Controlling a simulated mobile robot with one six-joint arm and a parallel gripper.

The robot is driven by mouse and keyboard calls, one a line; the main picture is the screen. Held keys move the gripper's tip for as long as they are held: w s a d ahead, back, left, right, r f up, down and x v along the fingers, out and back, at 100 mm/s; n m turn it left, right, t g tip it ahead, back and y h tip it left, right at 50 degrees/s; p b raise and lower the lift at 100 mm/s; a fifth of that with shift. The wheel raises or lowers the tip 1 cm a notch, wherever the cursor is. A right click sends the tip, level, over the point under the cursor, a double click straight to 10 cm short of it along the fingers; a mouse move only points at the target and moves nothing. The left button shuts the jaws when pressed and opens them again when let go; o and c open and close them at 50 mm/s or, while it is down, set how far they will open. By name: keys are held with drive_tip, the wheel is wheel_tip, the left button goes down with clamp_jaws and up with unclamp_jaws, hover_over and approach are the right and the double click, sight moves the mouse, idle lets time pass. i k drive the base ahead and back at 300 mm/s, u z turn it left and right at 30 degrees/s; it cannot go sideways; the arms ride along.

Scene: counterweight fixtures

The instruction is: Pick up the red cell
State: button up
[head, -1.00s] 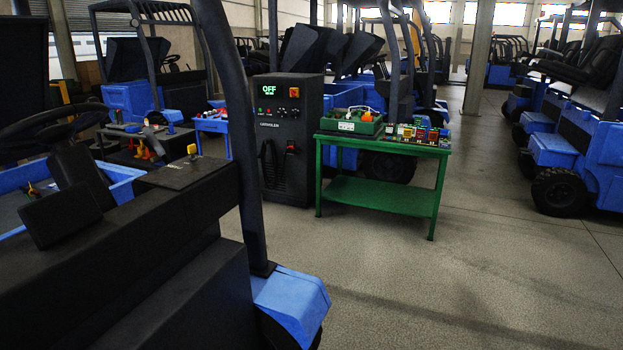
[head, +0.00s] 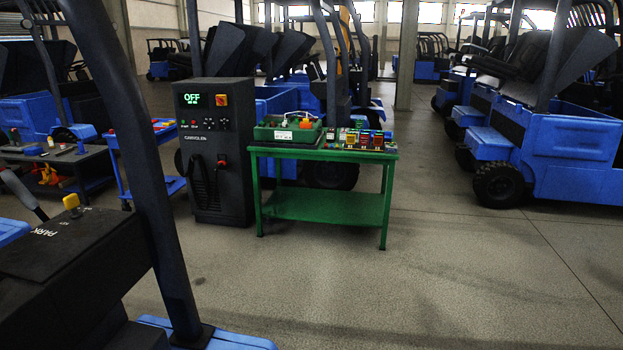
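A green table (head: 324,154) stands ahead, a little right of the middle in the head view. Several small coloured blocks sit on its right half. Among them are red ones (head: 377,138), too small to tell which is the red cell. A green tray (head: 269,133) with an orange thing and a white thing in it stands on the table's left half. My gripper is not in view.
A black charger cabinet (head: 214,150) with a display reading OFF stands left of the table. A forklift's dark post (head: 150,170) and body fill the near left. Blue forklifts (head: 565,150) stand at right. Open floor (head: 400,270) lies in front of the table.

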sight(363, 138)
drive_tip(key=z, duration=0.3)
drive_tip(key=i, duration=0.75)
drive_tip(key=z, duration=0.4)
drive_tip(key=i, duration=2.35)
drive_tip(key=u, duration=0.4)
drive_tip(key=i, duration=1.5)
drive_tip(key=u, duration=0.3)
